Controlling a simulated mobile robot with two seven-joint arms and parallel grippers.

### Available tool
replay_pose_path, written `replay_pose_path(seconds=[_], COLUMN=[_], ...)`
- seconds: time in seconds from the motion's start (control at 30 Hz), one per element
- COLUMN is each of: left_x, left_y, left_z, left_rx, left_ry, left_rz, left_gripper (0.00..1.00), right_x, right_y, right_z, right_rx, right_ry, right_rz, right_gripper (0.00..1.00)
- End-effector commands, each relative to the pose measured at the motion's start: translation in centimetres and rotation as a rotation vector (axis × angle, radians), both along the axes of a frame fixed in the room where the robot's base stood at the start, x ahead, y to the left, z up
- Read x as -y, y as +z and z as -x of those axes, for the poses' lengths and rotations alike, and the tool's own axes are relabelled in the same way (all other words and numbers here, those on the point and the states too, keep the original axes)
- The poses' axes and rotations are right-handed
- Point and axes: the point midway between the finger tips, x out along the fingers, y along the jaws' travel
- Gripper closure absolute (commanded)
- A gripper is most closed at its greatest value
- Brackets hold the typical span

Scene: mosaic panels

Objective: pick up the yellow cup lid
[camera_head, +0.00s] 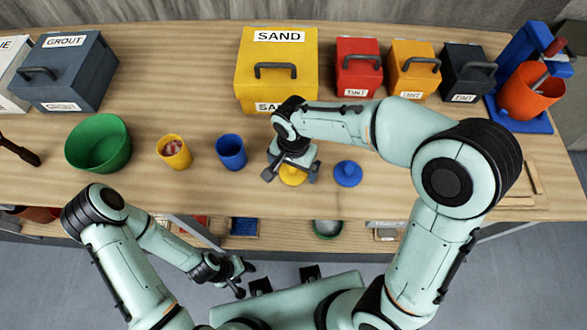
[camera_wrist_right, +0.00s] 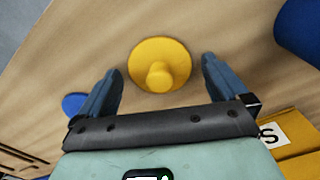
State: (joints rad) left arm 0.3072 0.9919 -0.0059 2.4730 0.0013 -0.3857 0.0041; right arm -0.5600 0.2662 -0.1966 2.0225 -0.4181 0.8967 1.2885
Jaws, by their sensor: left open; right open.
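The yellow cup lid (camera_head: 292,176) lies flat on the wooden table, partly hidden under my right gripper in the head view. In the right wrist view the yellow lid (camera_wrist_right: 160,65) is a round disc with a knob on top, knob facing up. My right gripper (camera_head: 290,174) is open above it; in the wrist view its fingers (camera_wrist_right: 163,80) stand on either side of the lid, with nothing held. My left gripper (camera_head: 238,279) is open and empty, below the table's front edge in the head view.
A blue lid (camera_head: 347,174) lies right of the yellow one. A blue cup (camera_head: 231,152), a yellow cup (camera_head: 174,152) with something inside, and a green bowl (camera_head: 98,145) stand to the left. The yellow SAND box (camera_head: 277,70) stands behind; tint boxes (camera_head: 413,68) are further right.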

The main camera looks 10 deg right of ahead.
Motion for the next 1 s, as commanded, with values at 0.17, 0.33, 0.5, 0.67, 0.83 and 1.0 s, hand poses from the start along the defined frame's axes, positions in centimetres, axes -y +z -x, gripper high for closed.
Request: replay_pose_path(seconds=[0.17,0.33,0.5,0.67,0.83,1.0], left_x=[0.0,0.0,0.0,0.0,0.0,0.0], left_y=[0.0,0.0,0.0,0.0,0.1,0.4], left_z=[0.0,0.0,0.0,0.0,0.0,-0.2], left_rx=[0.000,0.000,0.000,0.000,0.001,0.002], left_ry=[0.000,0.000,0.000,0.000,0.000,0.000], left_rz=[0.000,0.000,0.000,0.000,0.000,0.000], left_gripper=[0.47,0.47,0.47,0.47,0.47,0.47], right_x=[0.0,0.0,0.0,0.0,0.0,0.0], right_y=[0.1,0.1,0.1,0.1,0.5,2.3], right_z=[0.0,0.0,0.0,0.0,-0.1,-0.1], right_rx=[0.000,0.000,0.000,0.000,0.002,0.005], right_ry=[0.000,0.000,0.000,0.000,0.001,0.001], right_rz=[0.000,0.000,0.000,0.000,-0.001,-0.001], right_gripper=[0.16,0.52,0.53,0.54,0.54,0.54])
